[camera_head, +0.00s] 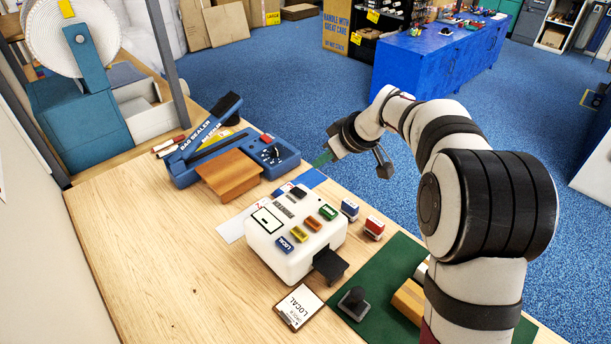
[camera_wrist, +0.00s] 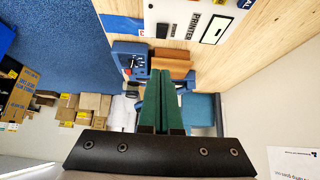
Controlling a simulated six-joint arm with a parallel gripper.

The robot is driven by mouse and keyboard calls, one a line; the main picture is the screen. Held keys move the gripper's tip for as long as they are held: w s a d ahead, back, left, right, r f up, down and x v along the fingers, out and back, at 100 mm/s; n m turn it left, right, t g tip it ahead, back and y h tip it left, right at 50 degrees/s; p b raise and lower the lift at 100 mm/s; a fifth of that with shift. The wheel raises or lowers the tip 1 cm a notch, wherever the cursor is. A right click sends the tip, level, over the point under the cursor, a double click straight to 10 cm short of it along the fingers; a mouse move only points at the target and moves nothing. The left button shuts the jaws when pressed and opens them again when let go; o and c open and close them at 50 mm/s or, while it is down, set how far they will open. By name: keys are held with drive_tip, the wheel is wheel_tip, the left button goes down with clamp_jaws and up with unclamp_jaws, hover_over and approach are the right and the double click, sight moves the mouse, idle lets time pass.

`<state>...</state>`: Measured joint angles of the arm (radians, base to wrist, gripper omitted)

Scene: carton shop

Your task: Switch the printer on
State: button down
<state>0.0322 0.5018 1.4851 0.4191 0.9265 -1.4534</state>
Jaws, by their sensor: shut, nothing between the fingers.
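The printer (camera_head: 283,250) is a white box on the wooden table, with coloured buttons and a small display on top. A black part that looks like a switch (camera_head: 298,193) sits near its far edge; I cannot tell its position. In the wrist view part of the printer (camera_wrist: 186,38), marked PRINTER, shows at the top, with a black switch-like part (camera_wrist: 162,29) near its edge. My gripper (camera_head: 321,159) has green fingers, shut and empty, raised above and beyond the printer's far right side, apart from it. The shut fingertips show in the wrist view (camera_wrist: 161,73).
A blue bag sealer (camera_head: 180,174) with a brown block (camera_head: 229,174) stands behind the printer. Blue and red stamps (camera_head: 373,228) stand at its right. A LOCAL card (camera_head: 299,306) and a green mat (camera_head: 344,326) lie in front. The left table area is clear.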

drive_tip(key=shift+f, duration=0.1)
hover_over(300, 193)
drive_tip(key=f, duration=0.7)
drive_tip(key=shift+s+d+f, duration=0.35)
drive_tip(key=shift+d+f, duration=0.05)
wheel_tip(300, 193, down, 3)
drive_tip(key=shift+s+d+r, duration=0.15)
drive_tip(key=shift+d+f, duration=0.1)
drive_tip(key=shift+f, duration=0.5)
drive_tip(key=shift+s+d+f, duration=0.1)
drive_tip(key=shift+s+f, duration=0.05)
drive_tip(key=shift+f, duration=0.25)
drive_tip(key=shift+r, duration=0.1)
drive_tip(key=shift+r, duration=0.75)
